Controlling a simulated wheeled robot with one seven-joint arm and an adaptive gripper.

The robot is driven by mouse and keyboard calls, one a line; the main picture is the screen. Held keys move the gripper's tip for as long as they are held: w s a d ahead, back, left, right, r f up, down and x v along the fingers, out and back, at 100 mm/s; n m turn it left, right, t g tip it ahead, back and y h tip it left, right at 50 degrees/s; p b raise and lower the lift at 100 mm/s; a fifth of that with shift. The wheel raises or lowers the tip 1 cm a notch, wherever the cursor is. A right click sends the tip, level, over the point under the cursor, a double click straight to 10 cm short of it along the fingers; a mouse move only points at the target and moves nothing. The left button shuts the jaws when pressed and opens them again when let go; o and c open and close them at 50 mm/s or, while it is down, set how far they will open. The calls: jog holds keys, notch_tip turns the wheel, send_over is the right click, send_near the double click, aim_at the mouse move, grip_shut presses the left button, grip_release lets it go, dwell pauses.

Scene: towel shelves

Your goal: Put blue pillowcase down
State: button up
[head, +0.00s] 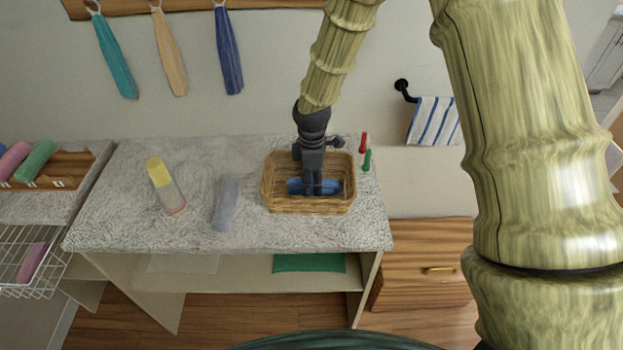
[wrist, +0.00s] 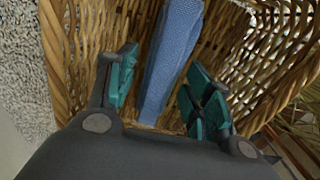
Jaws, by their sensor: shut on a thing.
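The blue pillowcase (head: 296,186) is a rolled blue cloth inside the wicker basket (head: 286,207) on the counter. It also shows in the wrist view (wrist: 175,40), lying lengthwise between the teal finger pads. My gripper (head: 312,190) points down into the basket and is shut on the pillowcase. In the wrist view my gripper (wrist: 162,78) has the basket's woven walls on both sides. The head view shows the pillowcase's ends on both sides of the gripper; its middle is hidden there. I cannot tell whether it touches the basket floor.
The marbled counter (head: 120,225) also holds a yellow-topped bottle (head: 165,186) and a grey-blue roll (head: 226,203), left of the basket. Red (head: 363,143) and green (head: 367,160) items stand close to the basket's right. The counter's front left is clear.

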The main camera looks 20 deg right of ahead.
aim_at(312, 179)
jog(key=shift+f, duration=0.15)
jog(key=o, duration=0.7)
jog(key=shift+w+f, duration=0.1)
jog(key=shift+c, duration=0.2)
jog(key=o, duration=0.4)
jog(key=shift+r, duration=0.2)
notch_tip(312, 179, up, 12)
jog(key=b, duration=0.3)
